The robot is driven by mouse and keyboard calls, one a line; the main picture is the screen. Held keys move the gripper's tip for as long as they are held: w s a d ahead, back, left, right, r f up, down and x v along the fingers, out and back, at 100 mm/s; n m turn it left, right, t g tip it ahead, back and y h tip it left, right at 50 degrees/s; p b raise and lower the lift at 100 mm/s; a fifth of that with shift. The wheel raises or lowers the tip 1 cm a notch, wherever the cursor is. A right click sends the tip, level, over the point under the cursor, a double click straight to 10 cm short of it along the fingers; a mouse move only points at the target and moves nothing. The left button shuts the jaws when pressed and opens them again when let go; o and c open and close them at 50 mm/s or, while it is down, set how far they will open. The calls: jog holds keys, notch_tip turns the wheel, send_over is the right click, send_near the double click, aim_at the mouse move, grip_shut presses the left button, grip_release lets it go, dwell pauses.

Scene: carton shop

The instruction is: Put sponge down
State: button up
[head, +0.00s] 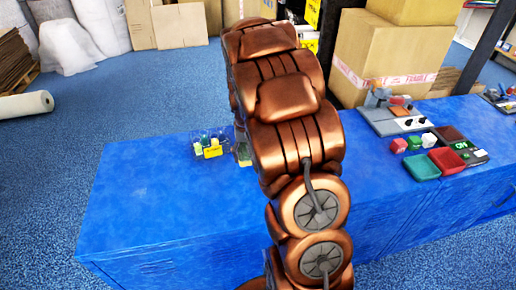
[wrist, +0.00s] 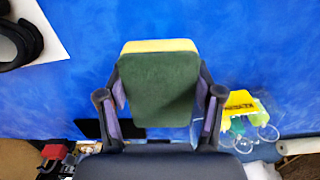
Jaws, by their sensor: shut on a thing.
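The sponge (wrist: 158,90), with a dark green face and a yellow layer along its far edge, is between the two fingers of my gripper (wrist: 160,98) in the wrist view. The fingers press on its left and right sides, so my gripper is shut on it. Blue tabletop (wrist: 255,45) shows around and beyond the sponge; the gap between them cannot be judged. In the head view my arm hides the gripper, and only a small greenish patch shows beside the arm, probably the sponge.
A clear caddy with a yellow label (head: 213,151) and small bottles stands left of my arm. Red and green trays (head: 422,168) and small devices (head: 394,118) occupy the table's right. The blue table's left part (head: 145,190) is clear. Cartons (head: 385,55) stand behind.

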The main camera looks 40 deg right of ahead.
jog(key=w+d, duration=0.1)
jog(key=d, duration=0.1)
jog(key=w+d, duration=0.1)
jog(key=d, duration=0.1)
jog(key=w+d+p, duration=0.1)
jog(key=d, duration=0.1)
jog(key=shift+f, duration=0.25)
jog(key=shift+w+d+f, duration=0.25)
jog(key=shift+d, duration=0.4)
jog(key=shift+f+p, duration=0.4)
jog(key=shift+f, duration=1.25)
jog(key=shift+f, duration=0.2)
jog(key=o, duration=0.9)
jog(key=shift+r, duration=0.1)
notch_tip(320, 180, up, 12)
jog(key=shift+a+r+b, duration=0.1)
jog(key=shift+r+b, duration=0.05)
jog(key=shift+b, duration=0.5)
